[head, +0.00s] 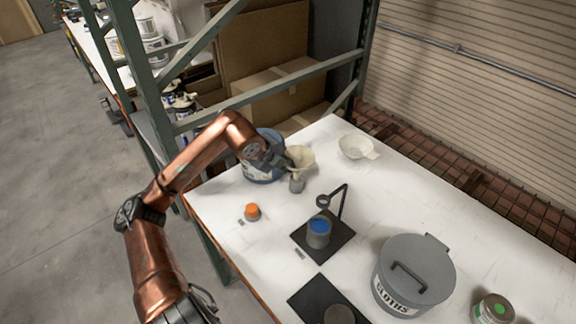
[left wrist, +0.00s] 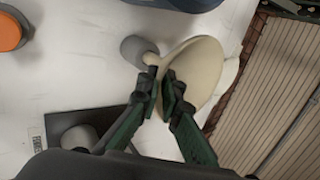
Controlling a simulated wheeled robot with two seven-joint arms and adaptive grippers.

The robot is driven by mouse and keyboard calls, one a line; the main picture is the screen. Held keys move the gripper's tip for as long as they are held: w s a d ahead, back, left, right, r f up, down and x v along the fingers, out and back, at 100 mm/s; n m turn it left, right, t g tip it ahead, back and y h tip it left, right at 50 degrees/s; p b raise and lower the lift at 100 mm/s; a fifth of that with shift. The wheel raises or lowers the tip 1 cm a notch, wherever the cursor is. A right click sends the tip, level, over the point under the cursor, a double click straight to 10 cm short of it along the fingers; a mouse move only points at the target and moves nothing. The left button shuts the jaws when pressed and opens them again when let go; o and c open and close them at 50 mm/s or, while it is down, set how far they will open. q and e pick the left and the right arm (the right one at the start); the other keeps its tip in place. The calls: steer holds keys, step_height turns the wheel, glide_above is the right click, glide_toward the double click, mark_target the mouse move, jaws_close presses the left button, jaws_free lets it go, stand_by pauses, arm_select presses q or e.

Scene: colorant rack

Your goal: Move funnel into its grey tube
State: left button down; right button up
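My left gripper (head: 284,161) reaches the funnel from the left. In the left wrist view its fingers (left wrist: 160,92) are close together at the wall of the funnel (left wrist: 205,65), which sits between them. The funnel's narrow spout points at the grey tube (left wrist: 138,47) and overlaps its edge. I cannot tell whether the spout tip is inside the tube or just above it. My right gripper is not in view.
A blue-grey bucket (head: 263,172) stands close behind my left gripper. A white scoop-like vessel (head: 355,147) is at the back. A green shelf frame rises at left.

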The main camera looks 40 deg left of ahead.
arm_select(q)
steer(key=shift+f+b, duration=1.2)
steer(key=shift+f, duration=0.95)
steer(key=c, duration=2.1)
jaws_free()
steer(key=v, duration=1.2)
steer(key=shift+s, duration=0.1)
